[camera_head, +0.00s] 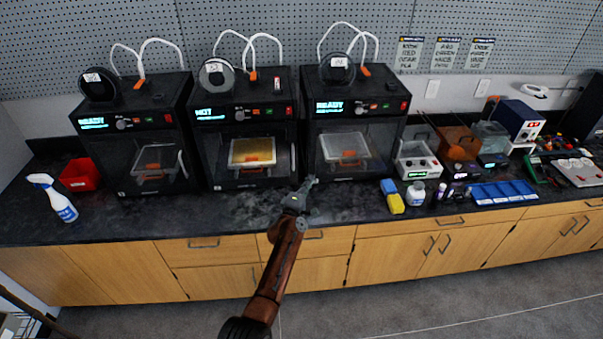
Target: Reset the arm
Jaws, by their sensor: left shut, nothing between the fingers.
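My left gripper (306,186) shows in the head view at the end of a brown arm that reaches up from the bottom centre. It is shut and empty. It appears over the dark countertop (235,217), in front of the gap between the middle printer (246,120) and the right printer (352,115). I cannot tell its exact height above the counter. My right gripper is not in view.
A left printer (135,135), a red bin (80,175) and a white spray bottle (55,198) stand to the left. A yellow-and-blue sponge pair (393,198), a blue tray (502,191) and several devices crowd the right. Wooden cabinets (210,250) lie below.

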